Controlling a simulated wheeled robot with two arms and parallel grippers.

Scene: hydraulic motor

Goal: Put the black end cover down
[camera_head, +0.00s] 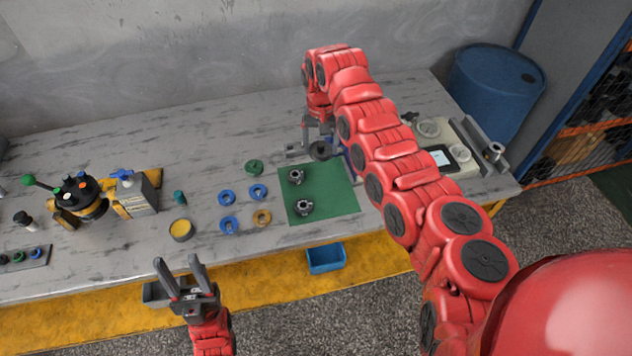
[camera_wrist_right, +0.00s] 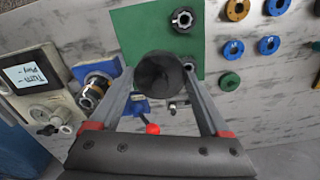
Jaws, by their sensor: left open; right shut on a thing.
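The black end cover (camera_head: 321,151) is a round dark piece held by my right gripper (camera_head: 318,134), near the back edge of the green mat (camera_head: 336,195). In the right wrist view the cover (camera_wrist_right: 160,74) sits between the two fingertips, with the mat (camera_wrist_right: 135,28) beyond it. The gripper is shut on it; whether the cover touches anything below cannot be told. My left gripper (camera_head: 177,262) is open and empty, in front of the table's front edge. Two metal toothed parts (camera_head: 296,176) (camera_head: 304,208) stand on the mat.
Blue rings (camera_head: 227,197), a tan ring (camera_head: 262,217) and a green ring (camera_head: 254,167) lie left of the mat. A blue fixture (camera_wrist_right: 104,72) and a beige device with a screen (camera_head: 441,157) are to its right. A blue bin (camera_head: 326,259) is at the front edge.

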